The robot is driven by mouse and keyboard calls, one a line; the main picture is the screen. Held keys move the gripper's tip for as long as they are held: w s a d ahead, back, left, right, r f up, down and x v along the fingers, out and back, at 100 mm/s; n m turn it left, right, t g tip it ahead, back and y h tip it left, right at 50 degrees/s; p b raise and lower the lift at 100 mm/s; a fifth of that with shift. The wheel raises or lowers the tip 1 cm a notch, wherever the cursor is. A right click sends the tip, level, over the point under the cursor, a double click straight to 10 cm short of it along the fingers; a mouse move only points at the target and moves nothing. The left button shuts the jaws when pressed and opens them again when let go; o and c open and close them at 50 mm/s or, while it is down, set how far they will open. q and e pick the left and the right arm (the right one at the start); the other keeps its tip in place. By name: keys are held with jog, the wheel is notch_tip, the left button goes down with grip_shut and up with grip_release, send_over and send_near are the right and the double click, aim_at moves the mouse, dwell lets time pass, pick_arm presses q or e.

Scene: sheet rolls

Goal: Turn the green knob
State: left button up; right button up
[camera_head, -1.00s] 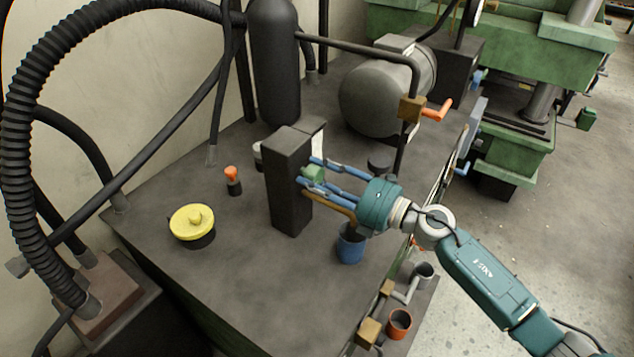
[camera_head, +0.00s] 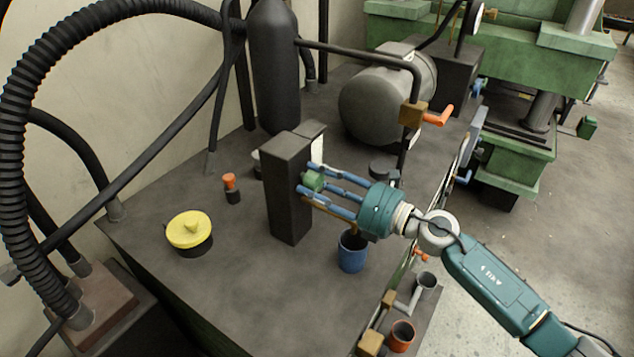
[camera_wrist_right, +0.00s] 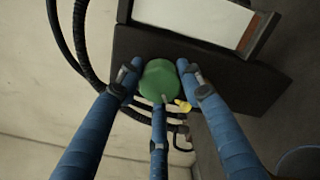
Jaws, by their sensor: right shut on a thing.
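The green knob (camera_head: 314,181) sticks out from the right face of a dark upright box (camera_head: 288,200) on the machine top. My right gripper (camera_head: 310,180) has three blue fingers and reaches in from the right. Its fingers are closed around the knob's sides. In the right wrist view the green knob (camera_wrist_right: 158,80) sits between the fingertips of my right gripper (camera_wrist_right: 158,84), two above and one below. Part of the knob is hidden by the fingers in the head view. My left gripper is not in view.
A blue cup (camera_head: 352,252) stands just below my right gripper. A yellow knob (camera_head: 189,230) and an orange-topped knob (camera_head: 231,183) stand to the left. An orange-handled valve (camera_head: 438,117) is on a pipe behind. The front middle of the machine top is clear.

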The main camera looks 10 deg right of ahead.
jog(key=o, duration=1.2)
jog(key=shift+d, duration=0.1)
jog(key=shift+s+d, duration=0.25)
jog(key=v, duration=1.1)
jog(key=shift+s+d+r, duration=0.1)
